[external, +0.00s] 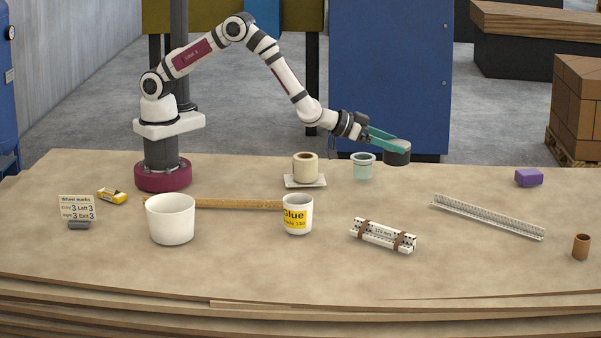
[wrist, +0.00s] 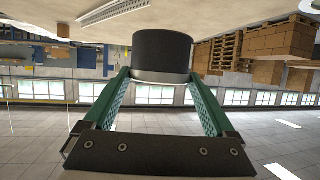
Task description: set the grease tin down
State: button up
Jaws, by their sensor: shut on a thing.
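The grease tin (external: 397,154) is a dark grey, round, squat tin. My gripper (external: 392,143), with green fingers, is shut on it and reaches out to the right, towards the back edge of the table. The tin seems to be held clear above the tabletop; its exact height is hard to tell. In the wrist view the tin (wrist: 162,56) sits between the two fingertips of my gripper (wrist: 160,76), with one finger on each side.
A pale green jar (external: 363,167) stands just left of the tin, and a tape roll (external: 305,167) further left. A banded bundle (external: 383,235), a perforated strip (external: 488,217), a purple block (external: 529,177) and a brown tube (external: 581,247) lie around. The table (external: 450,182) is bare between them.

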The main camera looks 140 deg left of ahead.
jog(key=s+d+m+t+h, duration=0.2)
jog(key=d, duration=0.8)
jog(key=s+d+m+t+h, duration=0.2)
jog(key=s+d, duration=0.1)
jog(key=d, duration=0.8)
jog(key=a+f, duration=0.2)
jog(key=a, duration=0.1)
jog(key=a+f, duration=0.2)
jog(key=a, duration=0.2)
jog(key=a+f, duration=0.2)
jog(key=a, duration=0.1)
jog(key=shift+w+a+f, duration=0.15)
jog(key=shift+w+a, duration=0.05)
jog(key=shift+a, duration=0.2)
jog(key=f, duration=0.4)
jog(key=shift+a+f, duration=0.1)
jog(key=shift+a, duration=0.1)
jog(key=shift+f, duration=0.1)
jog(key=o, duration=1.3)
jog(key=shift+c, duration=0.2)
